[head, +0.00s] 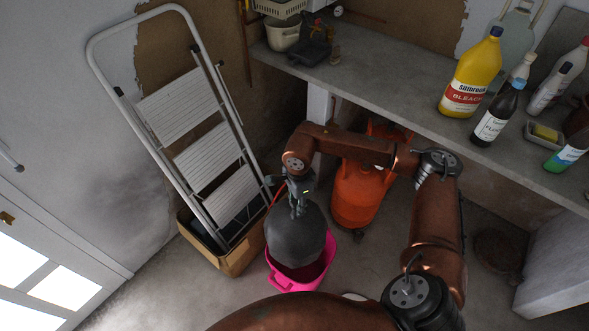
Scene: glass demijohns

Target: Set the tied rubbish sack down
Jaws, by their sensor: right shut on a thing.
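The tied rubbish sack (297,238) is dark grey, bulging and gathered at its top. My right gripper (298,206) is shut on that gathered neck, and the sack is below it, roughly upright. In the picture the sack overlaps a bright pink tub (291,284), whose dark red inside shows around the sack's lower edge. I cannot tell whether the sack's bottom touches the tub or is above it. My left gripper is not in view.
A folded stepladder (193,130) leans by a cardboard box (233,262) left of the tub. An orange gas cylinder (355,195) stands right of it. A grey bench (400,90) holds a yellow bleach bottle (470,75) and other bottles. Bare floor (170,290) shows at front left.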

